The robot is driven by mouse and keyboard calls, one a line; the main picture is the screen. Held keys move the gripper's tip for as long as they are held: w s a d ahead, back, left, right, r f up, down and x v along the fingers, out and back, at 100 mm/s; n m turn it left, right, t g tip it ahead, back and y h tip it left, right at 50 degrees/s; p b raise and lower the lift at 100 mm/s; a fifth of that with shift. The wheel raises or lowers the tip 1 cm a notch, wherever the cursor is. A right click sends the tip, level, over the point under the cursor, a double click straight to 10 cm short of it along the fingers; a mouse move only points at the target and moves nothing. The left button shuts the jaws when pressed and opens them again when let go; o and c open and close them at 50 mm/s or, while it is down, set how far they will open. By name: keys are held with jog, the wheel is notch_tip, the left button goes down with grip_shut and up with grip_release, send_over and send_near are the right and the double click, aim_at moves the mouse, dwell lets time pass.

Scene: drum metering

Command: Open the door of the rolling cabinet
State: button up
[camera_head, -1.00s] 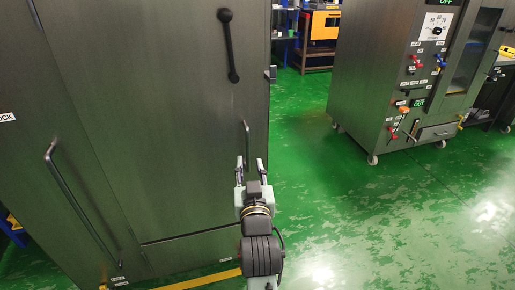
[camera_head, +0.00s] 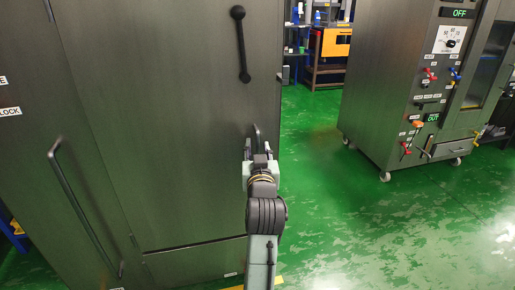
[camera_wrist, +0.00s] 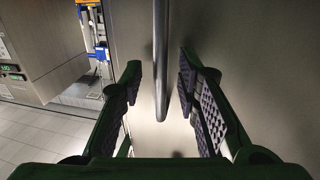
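A tall dark metal cabinet (camera_head: 180,150) stands close in front of me, and its large door looks shut. A slim vertical handle (camera_head: 257,132) sits near the door's right edge. My gripper (camera_head: 254,152) is at this handle, which it partly hides in the head view. In the wrist view the handle (camera_wrist: 161,50) hangs between my two open fingers (camera_wrist: 160,85). Its lower end lies in the gap, with visible space on both sides, and neither finger appears to touch it.
A black bar handle (camera_head: 241,45) is higher on the door, and a long handle (camera_head: 82,208) is on the panel to its left. A wheeled cabinet with controls (camera_head: 400,110) stands at the right. Green floor (camera_head: 340,220) between is clear.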

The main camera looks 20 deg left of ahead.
jog(key=shift+w+a, duration=0.15)
jog(key=shift+w, duration=0.2)
jog(key=shift+c, duration=0.2)
grip_shut()
dwell(0.5)
